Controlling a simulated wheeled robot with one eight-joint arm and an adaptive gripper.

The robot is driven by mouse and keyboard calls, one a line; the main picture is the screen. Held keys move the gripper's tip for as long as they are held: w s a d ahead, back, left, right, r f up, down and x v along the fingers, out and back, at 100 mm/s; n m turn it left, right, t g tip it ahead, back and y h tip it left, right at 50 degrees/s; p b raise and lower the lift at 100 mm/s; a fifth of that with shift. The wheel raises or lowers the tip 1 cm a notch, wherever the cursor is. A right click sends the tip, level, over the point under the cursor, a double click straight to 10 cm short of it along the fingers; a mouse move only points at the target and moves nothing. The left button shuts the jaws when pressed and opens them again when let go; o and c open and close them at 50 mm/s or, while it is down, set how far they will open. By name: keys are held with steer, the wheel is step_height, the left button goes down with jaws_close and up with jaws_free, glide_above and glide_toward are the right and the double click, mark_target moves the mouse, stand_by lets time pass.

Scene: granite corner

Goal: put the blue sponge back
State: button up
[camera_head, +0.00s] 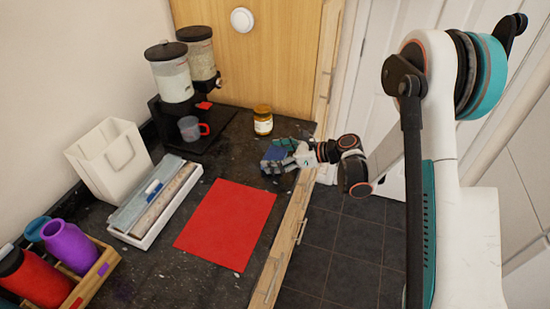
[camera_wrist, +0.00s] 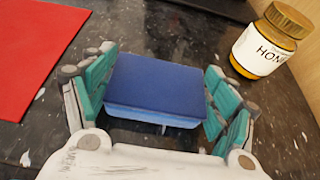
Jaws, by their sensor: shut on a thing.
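The blue sponge (camera_wrist: 155,88) is a dark blue block with a lighter blue lower layer. It sits between the teal-padded fingers of my gripper (camera_wrist: 157,95) in the wrist view, and the gripper is shut on it. In the head view the sponge (camera_head: 275,152) shows small at the tip of my gripper (camera_head: 278,160), over the dark counter near its right edge. I cannot tell whether the sponge touches the counter.
A honey jar (camera_head: 263,121) stands just behind my gripper. A red mat (camera_head: 227,224) lies in front.

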steer(key=shift+f, duration=0.15)
steer(key=o, duration=1)
steer(key=shift+c, duration=0.2)
